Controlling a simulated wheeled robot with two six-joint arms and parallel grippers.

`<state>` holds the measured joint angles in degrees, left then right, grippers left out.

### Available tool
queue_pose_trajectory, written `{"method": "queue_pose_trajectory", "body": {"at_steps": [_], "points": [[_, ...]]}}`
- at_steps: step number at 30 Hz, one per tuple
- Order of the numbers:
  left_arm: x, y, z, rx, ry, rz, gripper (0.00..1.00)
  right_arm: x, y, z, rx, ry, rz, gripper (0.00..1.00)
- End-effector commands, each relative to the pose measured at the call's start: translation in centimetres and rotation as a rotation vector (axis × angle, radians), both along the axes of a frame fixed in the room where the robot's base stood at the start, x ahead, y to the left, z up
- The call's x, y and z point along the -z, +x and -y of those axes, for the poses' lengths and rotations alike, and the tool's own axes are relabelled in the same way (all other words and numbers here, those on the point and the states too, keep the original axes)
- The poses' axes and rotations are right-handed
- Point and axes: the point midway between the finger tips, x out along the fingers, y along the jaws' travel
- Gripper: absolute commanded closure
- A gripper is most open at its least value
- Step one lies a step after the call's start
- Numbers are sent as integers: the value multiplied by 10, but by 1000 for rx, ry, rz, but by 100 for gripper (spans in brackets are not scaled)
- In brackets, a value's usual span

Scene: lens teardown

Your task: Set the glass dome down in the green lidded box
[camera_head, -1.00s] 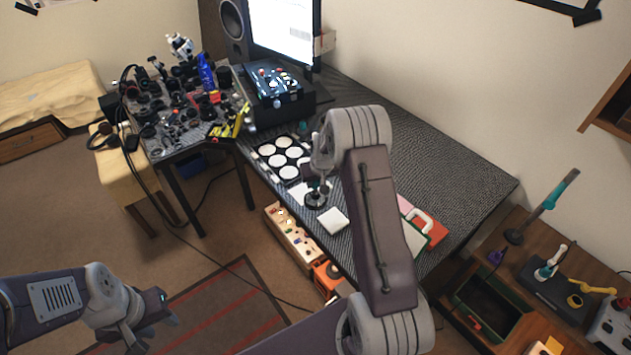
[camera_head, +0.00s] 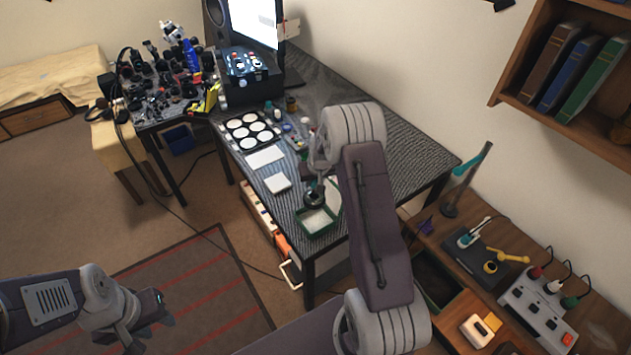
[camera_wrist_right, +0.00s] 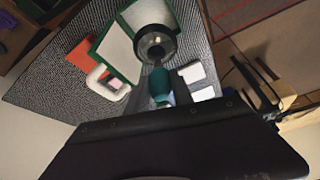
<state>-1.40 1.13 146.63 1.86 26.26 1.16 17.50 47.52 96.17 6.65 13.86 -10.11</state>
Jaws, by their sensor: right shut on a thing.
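The glass dome (camera_wrist_right: 156,45), with a dark ring rim, hangs below my right gripper (camera_head: 314,176); the head view also shows its dark rim (camera_head: 313,196). My right gripper is shut on a teal tool (camera_wrist_right: 160,82), and the dome sits at the tool's far end. The green lidded box (camera_head: 318,234) stands open near the desk's front edge, with a pale lining. In the right wrist view its lid (camera_wrist_right: 118,52) is tipped back and the dome overlaps the box opening; the exact gap is unclear. My left gripper (camera_head: 138,338) is low at the left, away from the desk, its fingers unclear.
A white pad (camera_head: 277,183) and a tray of white discs (camera_head: 251,132) lie on the desk (camera_head: 425,150) beyond the box. A wooden bench (camera_head: 470,235) with tools stands at the right.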

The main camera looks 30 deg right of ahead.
Motion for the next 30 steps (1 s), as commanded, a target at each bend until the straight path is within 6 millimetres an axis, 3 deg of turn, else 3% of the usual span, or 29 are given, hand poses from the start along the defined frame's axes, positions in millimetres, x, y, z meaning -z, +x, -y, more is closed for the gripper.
{"method": "queue_pose_trajectory", "body": {"at_steps": [16,30], "points": [[40,-1,0,0,0,-1,64,51,0,1,0,0,1,100],[42,-1,0,0,0,0,64,55,0,0,0,0,1,100]]}}
